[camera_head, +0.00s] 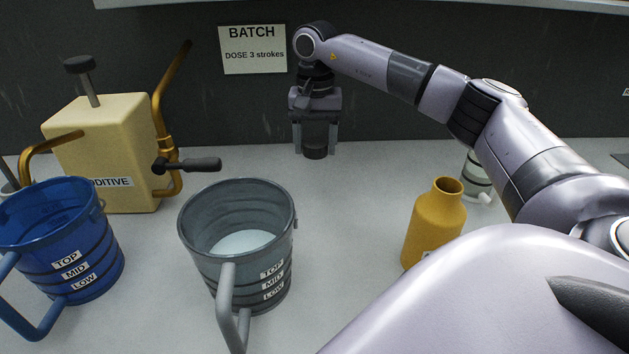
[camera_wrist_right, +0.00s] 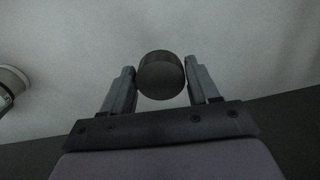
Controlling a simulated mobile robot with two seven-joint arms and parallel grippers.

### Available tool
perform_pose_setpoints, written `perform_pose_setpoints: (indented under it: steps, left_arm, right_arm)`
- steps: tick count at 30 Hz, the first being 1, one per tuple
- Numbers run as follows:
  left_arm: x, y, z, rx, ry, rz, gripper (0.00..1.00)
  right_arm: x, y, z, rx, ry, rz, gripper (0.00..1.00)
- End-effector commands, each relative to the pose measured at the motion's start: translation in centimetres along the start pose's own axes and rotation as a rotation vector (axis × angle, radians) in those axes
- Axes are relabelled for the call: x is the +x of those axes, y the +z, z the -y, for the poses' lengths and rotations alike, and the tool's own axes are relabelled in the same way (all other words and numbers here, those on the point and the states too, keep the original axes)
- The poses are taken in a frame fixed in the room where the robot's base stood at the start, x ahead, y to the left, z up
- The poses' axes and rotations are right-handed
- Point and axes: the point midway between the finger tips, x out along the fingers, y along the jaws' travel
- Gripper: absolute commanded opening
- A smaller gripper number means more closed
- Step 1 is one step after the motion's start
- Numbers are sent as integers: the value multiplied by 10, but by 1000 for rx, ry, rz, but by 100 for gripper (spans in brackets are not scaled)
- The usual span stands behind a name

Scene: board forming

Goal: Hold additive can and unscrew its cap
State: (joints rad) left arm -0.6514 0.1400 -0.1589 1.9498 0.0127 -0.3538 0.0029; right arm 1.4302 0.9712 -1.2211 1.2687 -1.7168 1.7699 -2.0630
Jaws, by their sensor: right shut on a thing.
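The yellow can (camera_head: 433,225) stands upright on the counter at the right of the head view. Its round mouth is open, with no cap on it. My lower arm parts hide its base and most of its label. My right gripper (camera_head: 316,150) is up at the back centre, pointing down, well to the left of the can. It is shut on a dark round cap (camera_head: 315,153), held between the fingertips. The cap also shows in the right wrist view (camera_wrist_right: 161,76). My left gripper is not in view.
A cream tank (camera_head: 100,150) labelled additive, with brass pipes and a black handle, stands at the left. A blue jug (camera_head: 75,240) and a grey jug (camera_head: 240,230) with pale contents stand in front. A small pale container (camera_head: 480,178) is partly hidden behind my arm. The counter between grey jug and can is clear.

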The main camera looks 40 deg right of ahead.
Motion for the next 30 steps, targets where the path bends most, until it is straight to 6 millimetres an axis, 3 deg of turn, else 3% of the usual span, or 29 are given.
perform_pose_setpoints:
  steps: [4,18,30]
  left_arm:
    - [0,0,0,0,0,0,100]
    - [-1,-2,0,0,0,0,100]
    - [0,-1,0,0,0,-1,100]
  right_arm:
    - [35,0,-1,0,3,2,23]
    - [92,0,0,1,2,2,23]
    - [100,0,0,0,-1,-1,23]
